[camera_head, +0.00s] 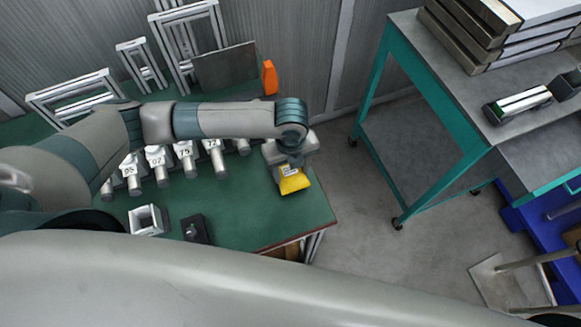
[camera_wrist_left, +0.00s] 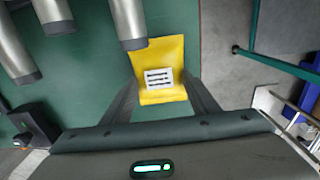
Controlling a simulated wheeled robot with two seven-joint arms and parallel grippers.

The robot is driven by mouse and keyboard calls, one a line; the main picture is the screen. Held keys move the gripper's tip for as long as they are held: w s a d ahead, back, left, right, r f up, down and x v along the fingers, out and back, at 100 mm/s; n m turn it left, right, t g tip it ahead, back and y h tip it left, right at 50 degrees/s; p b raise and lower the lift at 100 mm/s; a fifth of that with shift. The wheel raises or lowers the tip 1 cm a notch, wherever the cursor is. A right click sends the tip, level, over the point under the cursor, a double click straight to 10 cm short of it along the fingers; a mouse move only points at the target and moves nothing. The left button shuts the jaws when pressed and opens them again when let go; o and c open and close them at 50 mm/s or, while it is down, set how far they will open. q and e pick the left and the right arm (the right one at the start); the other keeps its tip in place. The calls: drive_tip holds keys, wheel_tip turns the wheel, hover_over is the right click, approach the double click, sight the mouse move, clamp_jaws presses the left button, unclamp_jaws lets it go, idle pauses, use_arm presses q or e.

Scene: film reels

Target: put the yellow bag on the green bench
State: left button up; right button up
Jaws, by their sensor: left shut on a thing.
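The yellow bag (camera_head: 292,180) is at the right end of the green bench (camera_head: 262,220), directly below my left gripper (camera_head: 288,166). In the left wrist view the bag (camera_wrist_left: 160,58), with a white label, lies between the two fingers of my left gripper (camera_wrist_left: 164,92), which is shut on it. The green bench top (camera_wrist_left: 95,85) shows beneath and to the left of the bag. I cannot tell whether the bag touches the bench surface. My right gripper is not in view.
Numbered metal cylinders (camera_head: 185,160) stand in a row left of the bag. A square metal block (camera_head: 148,220) and a dark block (camera_head: 195,229) lie near the bench's front. An orange object (camera_head: 269,77) is at the back. A teal-framed cart (camera_head: 440,85) stands right, across open floor.

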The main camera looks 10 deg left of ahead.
sight(291, 173)
use_arm(q)
drive_tip(key=shift+f, duration=0.1)
drive_tip(key=o, duration=1.1)
drive_tip(key=shift+o, duration=0.2)
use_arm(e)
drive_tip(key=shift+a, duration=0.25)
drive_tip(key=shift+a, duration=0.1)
use_arm(q)
wheel_tip(291, 173, up, 12)
drive_tip(key=b, duration=0.2)
drive_tip(key=shift+b, duration=0.35)
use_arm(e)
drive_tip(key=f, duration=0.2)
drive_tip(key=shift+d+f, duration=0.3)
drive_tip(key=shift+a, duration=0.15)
